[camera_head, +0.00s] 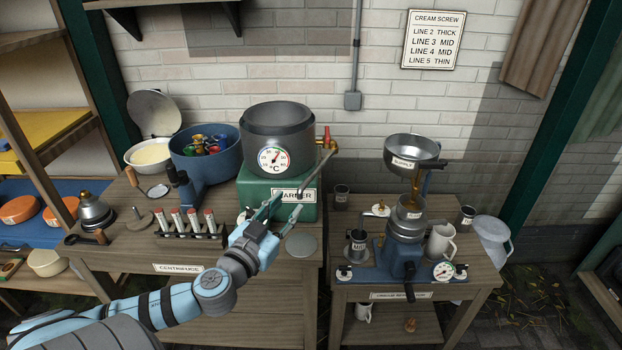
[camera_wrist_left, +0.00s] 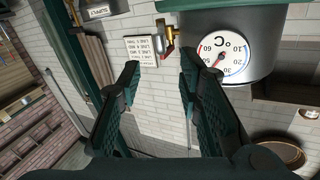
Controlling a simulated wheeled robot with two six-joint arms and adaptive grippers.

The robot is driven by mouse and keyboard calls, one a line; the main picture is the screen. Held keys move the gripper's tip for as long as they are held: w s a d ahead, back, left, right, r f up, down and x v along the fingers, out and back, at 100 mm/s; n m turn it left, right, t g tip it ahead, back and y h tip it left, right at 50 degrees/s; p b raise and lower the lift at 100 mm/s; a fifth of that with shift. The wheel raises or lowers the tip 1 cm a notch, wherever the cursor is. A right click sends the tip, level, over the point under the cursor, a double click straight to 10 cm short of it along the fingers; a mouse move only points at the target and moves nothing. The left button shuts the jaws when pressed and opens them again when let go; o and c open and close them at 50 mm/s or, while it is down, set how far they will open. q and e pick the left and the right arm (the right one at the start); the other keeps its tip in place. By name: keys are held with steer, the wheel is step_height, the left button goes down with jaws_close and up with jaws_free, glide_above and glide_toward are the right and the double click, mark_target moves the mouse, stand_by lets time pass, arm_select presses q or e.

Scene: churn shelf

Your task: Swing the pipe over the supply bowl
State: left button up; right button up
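The brass pipe (camera_head: 331,147) with a red handle sticks out from the right side of the grey warmer pot (camera_head: 262,120) and bends downward. The supply bowl (camera_head: 403,162) is a metal bowl on top of the cream screw machine, to the right of the pipe and apart from it. My left gripper (camera_head: 285,203) is in front of the green warmer box, below and left of the pipe. In the left wrist view its two fingers (camera_wrist_left: 160,70) are apart with nothing between them, and the brass pipe (camera_wrist_left: 169,42) shows beyond the tips. My right gripper is out of view.
A test-tube rack (camera_head: 190,232) and a blue centrifuge bowl (camera_head: 205,165) stand left of the warmer. The cream screw's lower bowl (camera_head: 408,222) and cups are on the right bench. A gap separates the two benches.

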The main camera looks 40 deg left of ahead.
mark_target(311, 175)
arm_select(q)
steer(key=x, duration=1.3)
steer(key=shift+w+a+f+p, duration=0.1)
steer(key=shift+w+a+p, duration=0.1)
steer(key=shift+p, duration=0.2)
steer(key=shift+d, duration=0.1)
jaws_close()
